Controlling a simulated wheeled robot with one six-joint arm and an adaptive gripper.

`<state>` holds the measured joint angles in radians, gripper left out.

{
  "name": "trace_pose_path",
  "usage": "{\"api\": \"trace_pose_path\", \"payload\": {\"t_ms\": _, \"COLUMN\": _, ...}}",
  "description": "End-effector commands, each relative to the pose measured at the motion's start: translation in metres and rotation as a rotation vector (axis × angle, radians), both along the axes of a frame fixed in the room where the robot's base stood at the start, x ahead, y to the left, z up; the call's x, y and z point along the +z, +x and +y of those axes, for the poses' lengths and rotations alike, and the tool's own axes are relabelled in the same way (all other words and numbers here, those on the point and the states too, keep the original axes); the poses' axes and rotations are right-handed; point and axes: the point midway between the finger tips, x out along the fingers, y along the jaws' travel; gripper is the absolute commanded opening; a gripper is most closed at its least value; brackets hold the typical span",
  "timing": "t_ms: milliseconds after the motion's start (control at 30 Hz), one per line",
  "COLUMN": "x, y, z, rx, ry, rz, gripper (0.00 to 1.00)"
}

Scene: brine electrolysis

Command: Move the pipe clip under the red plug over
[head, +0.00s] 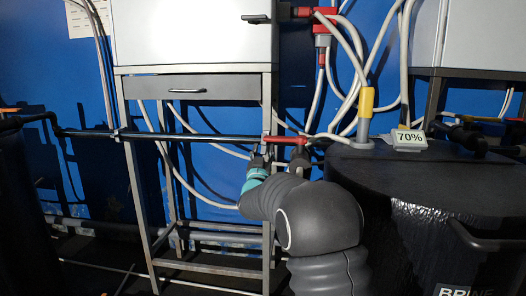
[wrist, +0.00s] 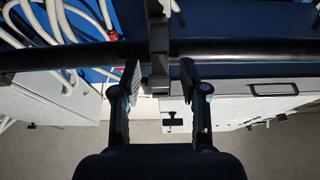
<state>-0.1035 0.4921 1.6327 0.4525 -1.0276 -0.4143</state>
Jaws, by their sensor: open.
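The red plug (head: 287,140) lies along the right end of a dark horizontal pipe (head: 190,136). A small grey piece that looks like the pipe clip (head: 266,139) sits at the pipe just left of the plug, by the stand's right leg. My gripper (head: 260,158) is just below it, largely hidden behind my arm's teal ring. In the wrist view my gripper (wrist: 161,74) is open, its two fingers apart near the pipe (wrist: 70,54). A grey bracket-like piece (wrist: 159,66) shows between the fingers; I cannot tell whether they touch it. The plug is not clear there.
A metal stand (head: 137,200) with a drawer (head: 190,87) carries a white cabinet (head: 190,30). Pale hoses (head: 352,60) hang near the plug. A second clip (head: 117,134) is farther left on the pipe.

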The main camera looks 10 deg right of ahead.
Motion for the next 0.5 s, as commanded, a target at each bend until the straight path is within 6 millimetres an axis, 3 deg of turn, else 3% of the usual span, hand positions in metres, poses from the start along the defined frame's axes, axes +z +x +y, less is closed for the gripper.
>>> {"api": "trace_pose_path", "payload": {"t_ms": 233, "x": -0.0002, "y": 0.0005, "z": -0.0003, "rx": 0.0, "ry": 0.0, "rz": 0.0, "gripper": 0.44}}
{"api": "trace_pose_path", "payload": {"t_ms": 400, "x": -0.0001, "y": 0.0003, "z": -0.0001, "rx": 0.0, "ry": 0.0, "rz": 0.0, "gripper": 0.01}}
{"api": "trace_pose_path", "payload": {"t_ms": 500, "x": -0.0001, "y": 0.0004, "z": 0.0, "rx": 0.0, "ry": 0.0, "rz": 0.0, "gripper": 0.0}}
